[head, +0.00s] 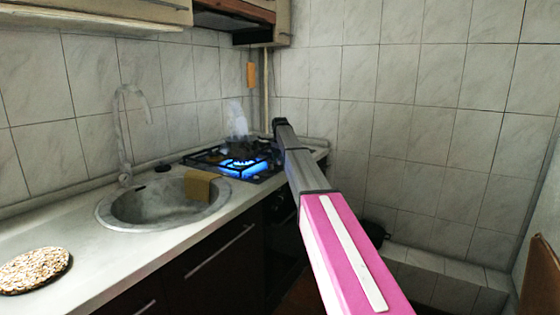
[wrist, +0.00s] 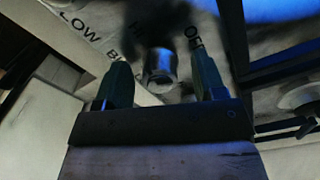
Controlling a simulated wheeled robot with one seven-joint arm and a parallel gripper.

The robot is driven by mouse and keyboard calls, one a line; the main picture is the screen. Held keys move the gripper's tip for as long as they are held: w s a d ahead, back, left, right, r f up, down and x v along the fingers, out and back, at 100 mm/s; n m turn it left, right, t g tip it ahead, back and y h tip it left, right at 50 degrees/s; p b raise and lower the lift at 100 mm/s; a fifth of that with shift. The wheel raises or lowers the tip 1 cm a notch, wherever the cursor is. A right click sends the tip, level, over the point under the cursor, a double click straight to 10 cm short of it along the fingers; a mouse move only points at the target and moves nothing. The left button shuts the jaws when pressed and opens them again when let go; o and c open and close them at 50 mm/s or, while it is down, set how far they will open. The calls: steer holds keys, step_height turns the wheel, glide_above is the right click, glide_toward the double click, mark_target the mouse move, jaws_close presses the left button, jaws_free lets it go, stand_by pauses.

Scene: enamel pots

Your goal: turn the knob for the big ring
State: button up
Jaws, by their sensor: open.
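In the wrist view a knob (wrist: 160,68) with a silvery round end sits between the two fingers of my gripper (wrist: 162,80). The fingers are apart, one on each side, and the gripper is open. I cannot tell whether either finger touches the knob. Printed words including "LOW" and "OFF" show on the panel (wrist: 92,32) around it. A dark blurred shape lies just above the knob. In the head view a blue flame (head: 241,164) burns on the hob (head: 263,177). My gripper and the knob are hidden there behind my arm.
A sink (head: 150,207) with a tap (head: 125,140) is left of the hob. A round speckled mat (head: 34,270) lies on the counter (head: 75,240). A tiled wall stands behind.

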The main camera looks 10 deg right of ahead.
steer(key=c, duration=0.9)
steer(key=shift+n, duration=0.3)
steer(key=shift+c, duration=0.2)
steer(key=n, duration=0.3)
steer(key=shift+n, duration=0.3)
steer(key=n, duration=0.4)
steer(key=shift+n, duration=0.3)
steer(key=n, duration=0.8)
steer(key=shift+n, duration=0.6)
steer(key=o, duration=0.9)
